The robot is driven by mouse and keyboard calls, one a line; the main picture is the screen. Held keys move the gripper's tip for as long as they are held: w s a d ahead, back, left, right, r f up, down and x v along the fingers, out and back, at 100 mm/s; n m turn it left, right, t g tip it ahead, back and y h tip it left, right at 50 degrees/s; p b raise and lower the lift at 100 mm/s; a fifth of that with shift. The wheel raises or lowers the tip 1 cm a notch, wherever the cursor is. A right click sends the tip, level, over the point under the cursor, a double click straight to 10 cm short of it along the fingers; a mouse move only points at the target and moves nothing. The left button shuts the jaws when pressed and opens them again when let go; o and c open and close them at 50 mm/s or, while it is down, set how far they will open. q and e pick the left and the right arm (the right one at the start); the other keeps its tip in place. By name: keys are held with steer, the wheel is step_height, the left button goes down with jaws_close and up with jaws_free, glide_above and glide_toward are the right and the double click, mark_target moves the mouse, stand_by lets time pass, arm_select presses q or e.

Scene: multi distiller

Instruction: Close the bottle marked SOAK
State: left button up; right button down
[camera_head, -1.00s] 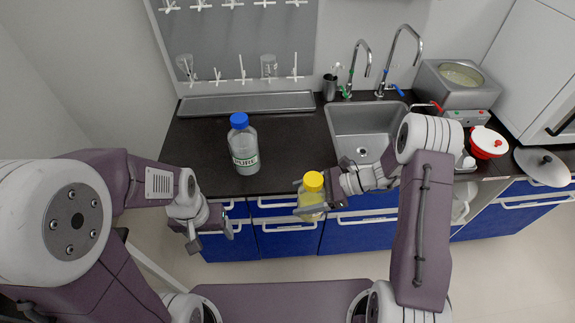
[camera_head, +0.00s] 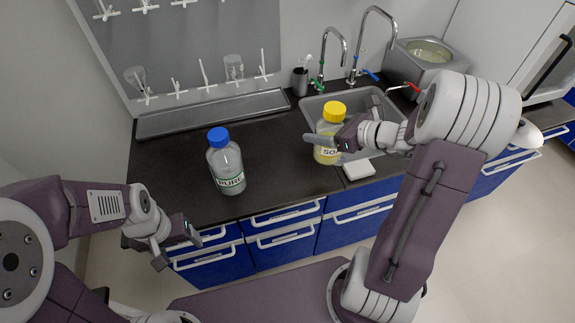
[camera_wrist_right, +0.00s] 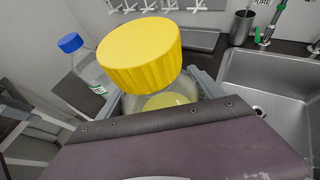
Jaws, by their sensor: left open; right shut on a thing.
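The bottle with a yellow cap (camera_head: 334,111) has pale yellow contents and a label starting "SO" (camera_head: 327,153). My right gripper (camera_head: 330,138) is shut on this bottle, which looks upright near the sink's left front corner. I cannot tell whether its base touches the counter. In the right wrist view the yellow cap (camera_wrist_right: 140,52) sits over the bottle's mouth; how tightly it is screwed on cannot be seen. My left gripper (camera_head: 170,243) is open and empty, in front of the counter, left of and lower than the blue-capped bottle.
A blue-capped bottle (camera_head: 226,165) labelled "PURE" stands on the dark counter (camera_head: 280,160), left of the held bottle. The sink (camera_head: 370,112) with two taps lies behind the held bottle. A white block (camera_head: 357,169) lies by the front edge. The counter between the two bottles is clear.

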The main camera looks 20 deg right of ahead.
steer(key=w+a+f, duration=0.7)
steer(key=a, duration=0.2)
steer(key=shift+a+b, duration=0.35)
steer(key=shift+b, duration=0.1)
step_height(320, 180, down, 4)
steer(key=shift+f, duration=0.1)
